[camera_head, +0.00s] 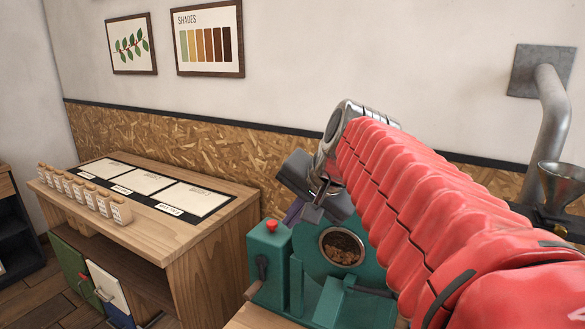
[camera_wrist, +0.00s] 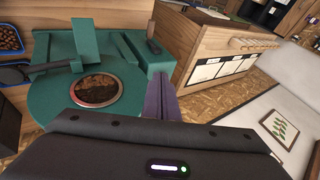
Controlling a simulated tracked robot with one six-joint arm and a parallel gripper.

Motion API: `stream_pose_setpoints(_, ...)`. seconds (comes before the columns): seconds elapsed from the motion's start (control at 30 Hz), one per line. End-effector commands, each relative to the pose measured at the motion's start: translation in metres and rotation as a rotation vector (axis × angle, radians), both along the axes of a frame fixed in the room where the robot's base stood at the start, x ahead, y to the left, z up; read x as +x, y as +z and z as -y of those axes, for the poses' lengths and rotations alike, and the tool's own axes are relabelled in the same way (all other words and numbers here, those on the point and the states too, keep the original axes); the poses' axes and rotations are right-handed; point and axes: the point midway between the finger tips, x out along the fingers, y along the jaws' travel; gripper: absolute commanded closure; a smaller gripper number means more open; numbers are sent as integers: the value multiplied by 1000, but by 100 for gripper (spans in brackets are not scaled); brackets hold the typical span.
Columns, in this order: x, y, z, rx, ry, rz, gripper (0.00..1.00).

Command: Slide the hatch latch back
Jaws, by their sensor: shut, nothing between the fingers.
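The green roaster (camera_head: 345,300) has a round metal-rimmed window (camera_head: 342,247) with brown beans behind it. The window also shows in the wrist view (camera_wrist: 97,90). A dark lever (camera_head: 262,268) sits on the side of the box with the red button; I cannot tell whether it is the hatch latch, and no other part is clearly the latch. My gripper (camera_head: 293,211) has purple fingers, shut and empty, at the upper left of the window. In the wrist view the fingers (camera_wrist: 160,88) lie beside the window, close to the green box. Whether they touch the roaster is unclear.
A red button (camera_head: 271,225) tops the box on the roaster. A wooden counter (camera_head: 205,238) with several small jars and cards stands to the left. A metal funnel and pipe (camera_head: 553,120) are at the right. A black-handled scoop (camera_wrist: 50,68) lies beside the roaster.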

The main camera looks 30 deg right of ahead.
Motion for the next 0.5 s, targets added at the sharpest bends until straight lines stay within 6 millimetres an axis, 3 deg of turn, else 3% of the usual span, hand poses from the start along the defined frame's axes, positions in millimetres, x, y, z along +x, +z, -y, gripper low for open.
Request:
stream_pose_setpoints(0.03,7,12,20,41,-68,19,100)
stream_pose_setpoints(0.17,12,40,64,138,-235,70,100)
stream_pose_setpoints(0.3,-1,68,110,224,-423,120,100)
stream_pose_setpoints(0.5,-23,94,152,307,-614,175,100)
